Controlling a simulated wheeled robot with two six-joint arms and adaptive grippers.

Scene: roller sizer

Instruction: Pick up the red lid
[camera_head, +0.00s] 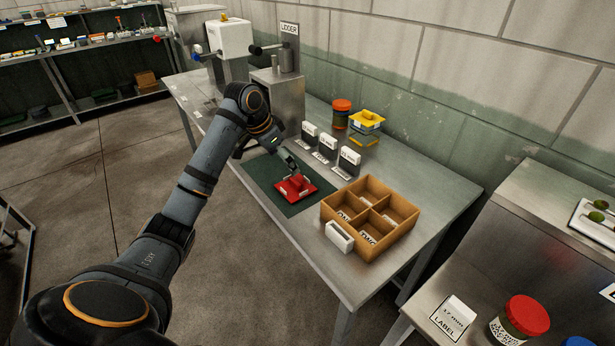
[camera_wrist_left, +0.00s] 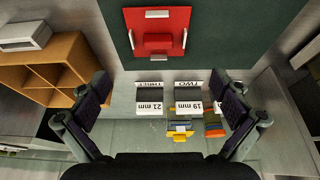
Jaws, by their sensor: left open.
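A flat, square red piece with a raised red block on top, which I take as the red lid (camera_head: 296,187), lies on the dark green mat (camera_head: 262,172) on the metal table. It also shows at the top of the left wrist view (camera_wrist_left: 158,42), with short white strips near its edges. My left gripper (camera_head: 268,153) is open and empty, above the mat's far side near the lid. In the left wrist view its two fingers (camera_wrist_left: 164,95) stand wide apart, and the lid lies beyond their tips, not between them. My right gripper is not in view.
A wooden divided box (camera_head: 369,217) stands right of the mat. Several upright label cards (camera_head: 328,147) stand behind the lid. Another red-capped jar (camera_head: 526,315) is on the right bench.

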